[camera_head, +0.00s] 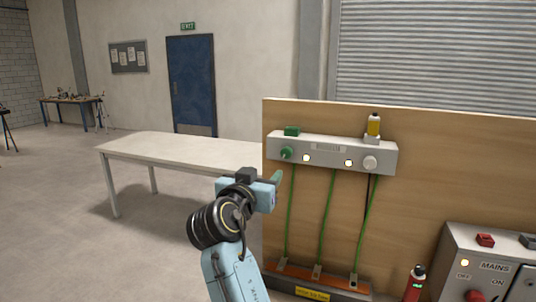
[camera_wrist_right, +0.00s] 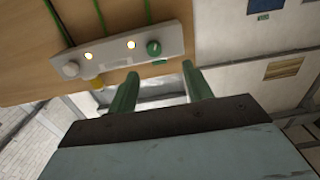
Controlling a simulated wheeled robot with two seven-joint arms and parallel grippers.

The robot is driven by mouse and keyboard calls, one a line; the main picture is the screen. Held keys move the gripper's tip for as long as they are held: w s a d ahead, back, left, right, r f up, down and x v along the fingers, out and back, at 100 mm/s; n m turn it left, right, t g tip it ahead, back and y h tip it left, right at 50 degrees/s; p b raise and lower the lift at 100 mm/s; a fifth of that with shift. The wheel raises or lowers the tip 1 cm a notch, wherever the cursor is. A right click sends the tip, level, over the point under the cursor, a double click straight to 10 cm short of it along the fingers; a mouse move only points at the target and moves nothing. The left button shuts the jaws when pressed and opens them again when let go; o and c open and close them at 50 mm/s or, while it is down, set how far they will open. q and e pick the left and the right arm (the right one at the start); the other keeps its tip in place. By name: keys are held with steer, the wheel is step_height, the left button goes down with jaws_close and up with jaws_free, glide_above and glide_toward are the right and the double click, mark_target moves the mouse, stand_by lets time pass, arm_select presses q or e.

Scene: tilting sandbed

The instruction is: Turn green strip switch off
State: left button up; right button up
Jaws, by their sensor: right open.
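A grey strip (camera_head: 330,153) is mounted near the top of a wooden board. At its left end is a round green switch (camera_head: 287,153) with a light mark; a lit lamp is beside it. In the wrist view, which is turned over, the green switch (camera_wrist_right: 154,48) is at the strip's right end. My right gripper (camera_head: 277,176) is just below and left of the switch in the head view, apart from it. In the wrist view its two green fingers (camera_wrist_right: 160,85) are open and empty, with the switch beyond the gap. My left gripper is out of view.
A white knob (camera_head: 370,163) is at the strip's other end, with a yellow-topped item (camera_head: 373,125) above. Green cables (camera_head: 328,215) run down to an orange block (camera_head: 315,277). A mains box (camera_head: 488,262) stands at right. A white table (camera_head: 180,150) is behind my arm.

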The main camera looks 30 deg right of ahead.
steer(key=p, duration=0.3)
glide_toward(285, 154)
steer(key=x, duration=0.4)
steer(key=shift+w+d+r, duration=0.1)
steer(key=shift+d, duration=0.2)
steer(key=x, duration=0.3)
steer(key=shift+w+p, duration=0.1)
steer(key=shift+p, duration=0.25)
steer(key=shift+w+d, duration=0.2)
steer(key=shift+d, duration=0.05)
steer(key=c, duration=0.7)
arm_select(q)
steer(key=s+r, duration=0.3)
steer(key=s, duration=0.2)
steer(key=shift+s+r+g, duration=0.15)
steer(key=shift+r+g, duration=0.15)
arm_select(e)
steer(key=shift+c, duration=1.3)
